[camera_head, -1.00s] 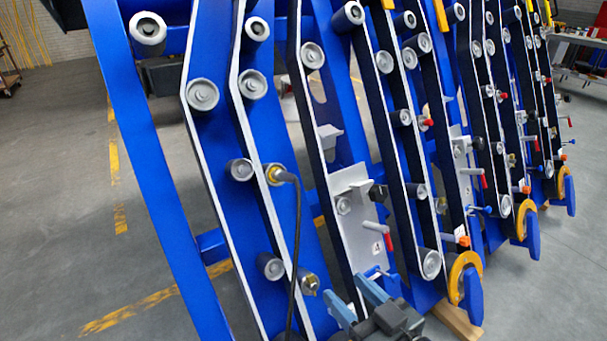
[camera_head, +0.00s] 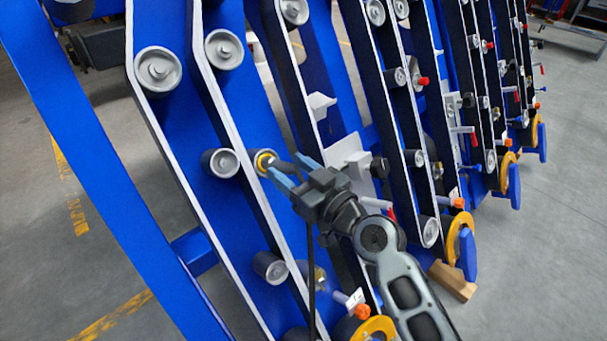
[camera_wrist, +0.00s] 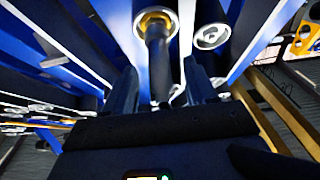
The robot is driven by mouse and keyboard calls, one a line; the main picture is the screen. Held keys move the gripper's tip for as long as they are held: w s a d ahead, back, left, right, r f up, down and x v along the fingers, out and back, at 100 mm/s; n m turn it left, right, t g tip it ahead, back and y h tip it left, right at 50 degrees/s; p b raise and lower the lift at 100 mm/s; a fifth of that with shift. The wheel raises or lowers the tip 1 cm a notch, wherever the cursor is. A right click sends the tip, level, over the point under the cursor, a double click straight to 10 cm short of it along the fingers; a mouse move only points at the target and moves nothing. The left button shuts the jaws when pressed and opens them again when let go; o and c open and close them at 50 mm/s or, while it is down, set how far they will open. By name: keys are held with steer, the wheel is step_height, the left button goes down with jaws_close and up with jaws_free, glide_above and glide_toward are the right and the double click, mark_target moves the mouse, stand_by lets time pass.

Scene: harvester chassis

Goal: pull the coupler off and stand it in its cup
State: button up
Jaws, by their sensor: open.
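The coupler (camera_head: 265,162) has a brass-yellow ring and a dark grey body, and sits on a round fitting on the blue chassis, left of centre. In the wrist view the coupler (camera_wrist: 157,45) points from its fitting toward me, between my two fingers. My gripper (camera_head: 288,171) is open, with its blue fingers on either side of the coupler's body. I cannot tell whether they touch it. A dark hose (camera_head: 311,275) hangs down below my gripper. I cannot pick out the cup for certain.
Grey rollers (camera_head: 222,162) stick out from the sloping blue rails around the coupler. A white plate (camera_head: 350,152) with a dark knob is right of my gripper. Yellow-orange rings (camera_head: 461,238) stand low at the right. Open floor (camera_head: 110,235) lies at the left.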

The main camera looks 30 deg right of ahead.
mark_target(278, 161)
steer(key=shift+w+a, duration=0.2)
steer(key=shift+w, duration=0.55)
steer(key=shift+w+a, duration=0.15)
steer(key=shift+w, duration=0.6)
jaws_close()
steer(key=shift+s, duration=0.15)
steer(key=shift+s+d+r+p, duration=0.2)
steer(key=shift+s+r, duration=0.25)
steer(key=shift+s, duration=0.25)
steer(key=shift+s+d+r+p, duration=0.1)
steer(key=shift+s+r+p, duration=0.1)
steer(key=shift+s+r, duration=0.4)
steer(key=shift+s+f, duration=0.1)
steer(key=shift+f, duration=0.05)
